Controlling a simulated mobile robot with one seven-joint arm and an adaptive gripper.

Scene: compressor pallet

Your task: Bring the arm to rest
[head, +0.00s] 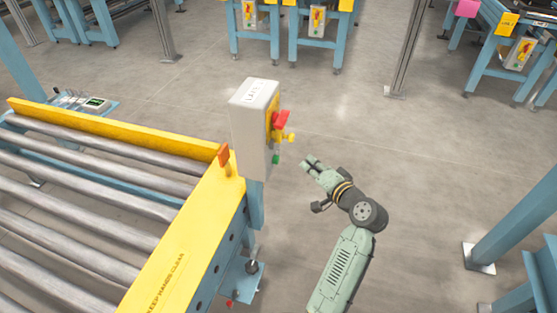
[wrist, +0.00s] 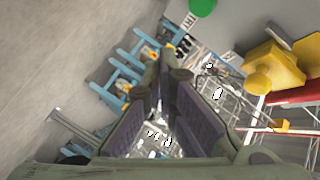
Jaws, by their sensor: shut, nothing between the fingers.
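My gripper (head: 308,163) is at the end of my green arm, right of the grey control box (head: 253,125) in the head view. Its fingers point up and left, toward the box, and are apart from it. In the wrist view my gripper (wrist: 162,65) shows its two fingers with the tips together and nothing between them. The box carries a red handle (head: 281,119), a yellow part and a green button (head: 276,159). In the wrist view the green button (wrist: 203,6) is at the top and the yellow part (wrist: 275,70) at the right.
A roller conveyor (head: 90,190) with yellow edge rails fills the left side. A blue post (head: 510,215) stands at the right. Blue stands with yellow panels (head: 317,20) are at the back. The grey floor (head: 420,150) right of the arm is clear.

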